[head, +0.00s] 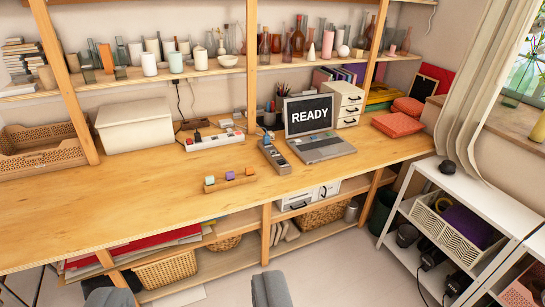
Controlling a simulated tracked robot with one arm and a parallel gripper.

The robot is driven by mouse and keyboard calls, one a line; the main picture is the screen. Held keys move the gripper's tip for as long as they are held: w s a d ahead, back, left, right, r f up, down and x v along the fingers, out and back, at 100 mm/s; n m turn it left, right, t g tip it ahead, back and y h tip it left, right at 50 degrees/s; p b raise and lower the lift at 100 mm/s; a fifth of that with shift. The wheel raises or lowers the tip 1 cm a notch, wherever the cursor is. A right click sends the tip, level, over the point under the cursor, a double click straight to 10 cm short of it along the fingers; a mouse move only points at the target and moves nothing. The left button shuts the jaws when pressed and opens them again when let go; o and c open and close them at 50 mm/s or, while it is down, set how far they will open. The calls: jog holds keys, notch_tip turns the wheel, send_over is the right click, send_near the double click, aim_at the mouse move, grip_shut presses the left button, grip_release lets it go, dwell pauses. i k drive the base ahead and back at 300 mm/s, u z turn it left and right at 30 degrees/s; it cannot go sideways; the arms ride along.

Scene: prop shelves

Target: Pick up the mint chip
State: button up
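A small wooden strip (238,183) lies near the front edge of the wooden desk and holds three small coloured chips. The left chip (209,180) looks pale blue-green and seems to be the mint one. The middle chip (229,175) is purple and the right chip (249,171) is orange. My gripper (189,292) shows as two grey fingers at the bottom edge, wide apart with nothing visible between them. It is well short of the chips, below the desk front in the picture.
The wooden desk (110,205) is clear around the strip. Behind it are a dark narrow box (274,157), a laptop (316,146) reading READY and a power strip (214,142). Shelf posts rise at the back. A white shelf unit (470,188) stands at right.

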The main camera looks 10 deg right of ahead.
aim_at(209, 179)
jog(key=u, duration=0.3)
jog(key=i, duration=0.4)
jog(key=u, duration=0.75)
jog(key=i, duration=1.25)
jog(key=z, duration=0.4)
jog(key=i, duration=0.95)
jog(key=z, duration=0.8)
